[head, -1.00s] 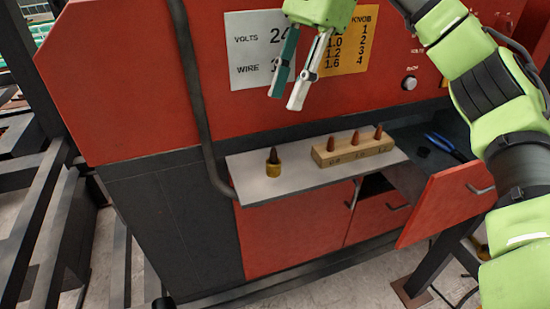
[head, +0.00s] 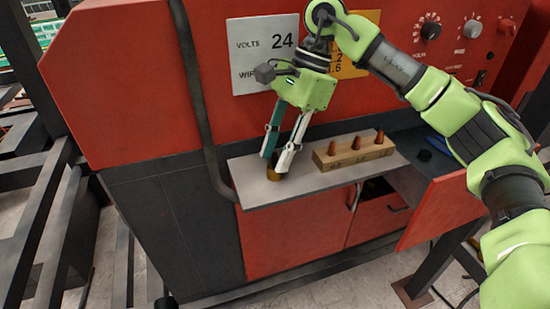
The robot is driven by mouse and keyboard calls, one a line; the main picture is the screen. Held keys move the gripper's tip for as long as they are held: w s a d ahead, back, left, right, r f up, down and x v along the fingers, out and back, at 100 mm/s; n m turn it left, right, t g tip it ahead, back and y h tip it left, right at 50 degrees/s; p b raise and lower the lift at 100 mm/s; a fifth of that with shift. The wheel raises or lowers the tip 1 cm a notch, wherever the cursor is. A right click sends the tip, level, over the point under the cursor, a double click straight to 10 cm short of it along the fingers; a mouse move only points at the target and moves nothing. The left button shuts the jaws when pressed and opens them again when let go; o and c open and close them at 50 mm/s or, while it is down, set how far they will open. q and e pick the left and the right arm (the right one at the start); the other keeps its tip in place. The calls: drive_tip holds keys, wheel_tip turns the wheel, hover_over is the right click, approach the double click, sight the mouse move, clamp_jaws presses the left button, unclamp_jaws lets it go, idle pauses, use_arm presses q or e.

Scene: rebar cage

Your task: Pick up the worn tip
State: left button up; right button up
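The worn tip stands in a small brass-yellow holder (head: 273,176) on the left part of the grey shelf. The tip is now mostly hidden behind the fingers of my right gripper. My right gripper (head: 275,163) points down over the holder, one finger on each side of the tip. The fingers look still apart, and I cannot see whether they touch the tip. My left gripper is not in view.
A wooden block (head: 353,153) with several copper tips stands right of the holder on the grey shelf (head: 262,194). An open red drawer (head: 445,207) is at right, with a blue-handled tool (head: 440,146) behind it. A dark cable (head: 197,90) runs down the red machine's front.

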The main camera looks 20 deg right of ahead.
clamp_jaws()
